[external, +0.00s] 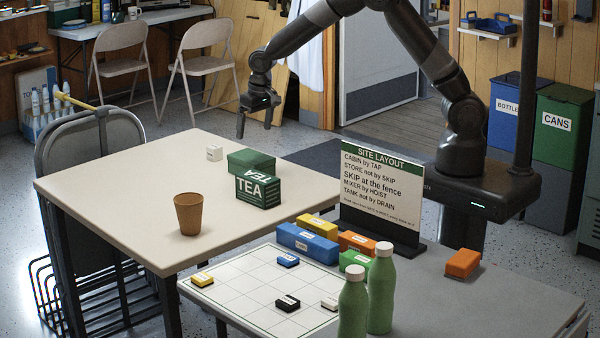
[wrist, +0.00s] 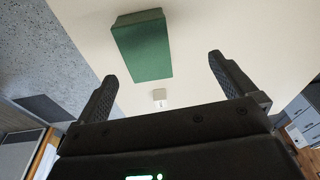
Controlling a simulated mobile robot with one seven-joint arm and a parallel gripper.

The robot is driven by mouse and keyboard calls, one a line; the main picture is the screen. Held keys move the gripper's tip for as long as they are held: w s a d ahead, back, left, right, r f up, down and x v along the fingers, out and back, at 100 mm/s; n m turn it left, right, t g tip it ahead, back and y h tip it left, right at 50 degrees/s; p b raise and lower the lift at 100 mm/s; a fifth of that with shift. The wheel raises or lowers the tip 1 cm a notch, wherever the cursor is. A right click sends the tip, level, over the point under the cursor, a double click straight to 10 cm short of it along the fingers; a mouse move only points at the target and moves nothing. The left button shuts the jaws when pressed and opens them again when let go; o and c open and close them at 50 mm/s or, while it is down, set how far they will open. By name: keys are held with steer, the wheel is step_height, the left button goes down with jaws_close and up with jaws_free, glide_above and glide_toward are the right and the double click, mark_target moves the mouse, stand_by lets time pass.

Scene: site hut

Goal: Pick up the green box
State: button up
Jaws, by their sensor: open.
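A plain green box (external: 250,160) lies on the cream table, just behind a dark green tea box (external: 258,192) with TEA lettering. In the wrist view a plain green box (wrist: 142,47) lies beyond my fingertips, left of the middle. My gripper (external: 254,124) is open and empty, above and behind the boxes near the table's far edge. Its two fingers (wrist: 163,72) are wide apart in the wrist view and do not touch the box. The tea box cannot be made out in the wrist view.
A brown cup (external: 188,214) stands nearer the front. A sign (external: 382,195), green bottles (external: 381,290) and coloured blocks occupy the grey table. The cream table's left part is clear.

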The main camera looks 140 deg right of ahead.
mark_target(251, 156)
steer(key=shift+m, duration=0.6)
steer(key=s+d+f, duration=0.1)
steer(key=d, duration=0.1)
steer(key=s+d+f, duration=0.1)
steer(key=f, duration=0.1)
steer(key=shift+s+d+f, duration=0.3)
steer(key=shift+d, duration=0.05)
steer(key=shift+d+f, duration=0.1)
steer(key=shift+f, duration=0.2)
steer(key=f, duration=0.6)
steer(key=d+f, duration=0.1)
steer(key=f, duration=0.3)
steer(key=shift+c, duration=0.4)
steer(key=c, duration=1)
steer(key=shift+r, duration=0.15)
